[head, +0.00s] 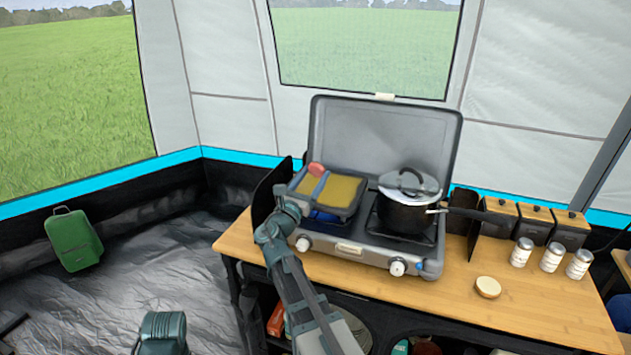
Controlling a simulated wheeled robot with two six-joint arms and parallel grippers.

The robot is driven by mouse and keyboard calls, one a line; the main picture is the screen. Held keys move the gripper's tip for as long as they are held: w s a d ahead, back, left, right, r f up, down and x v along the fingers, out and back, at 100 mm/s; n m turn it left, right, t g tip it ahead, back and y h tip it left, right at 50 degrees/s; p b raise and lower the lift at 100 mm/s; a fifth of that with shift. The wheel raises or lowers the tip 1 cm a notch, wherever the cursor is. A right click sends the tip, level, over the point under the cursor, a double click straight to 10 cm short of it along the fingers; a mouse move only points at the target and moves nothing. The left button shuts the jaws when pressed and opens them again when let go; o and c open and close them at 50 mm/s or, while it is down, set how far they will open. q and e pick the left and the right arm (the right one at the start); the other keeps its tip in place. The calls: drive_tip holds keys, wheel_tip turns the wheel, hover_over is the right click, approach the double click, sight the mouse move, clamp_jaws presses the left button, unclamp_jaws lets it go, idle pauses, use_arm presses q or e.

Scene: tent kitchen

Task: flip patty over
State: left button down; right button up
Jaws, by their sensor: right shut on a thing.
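A square pan (350,206) with a yellow inside (342,189) sits on the left burner of the camp stove. A small reddish round piece (316,169), possibly the patty, shows at the pan's back left. A narrow blue-grey tool (320,186), which looks like a spatula, lies across the pan's left part, with its upper end at the reddish piece. My right gripper (289,207) is at the pan's left front corner, shut on what seems to be this tool; its fingertips are small and partly hidden. My left gripper is not in view.
The stove (425,262) has its lid (385,135) raised behind. A lidded black pot (405,212) stands on the right burner, its handle pointing right. Several jars (551,257) and boxes line the table's right side.

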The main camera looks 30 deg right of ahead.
drive_tip(key=shift+w+d+f+b, duration=0.35)
drive_tip(key=shift+d+f+b, duration=0.15)
drive_tip(key=f+b, duration=0.1)
drive_tip(key=d+f+b, duration=0.1)
drive_tip(key=w+b, duration=0.1)
drive_tip(key=shift+d+f, duration=0.25)
drive_tip(key=shift+f, duration=0.15)
drive_tip(key=shift+f+b, duration=0.5)
drive_tip(key=shift+f, duration=0.05)
drive_tip(key=shift+s+a, duration=0.1)
drive_tip(key=shift+s, duration=0.05)
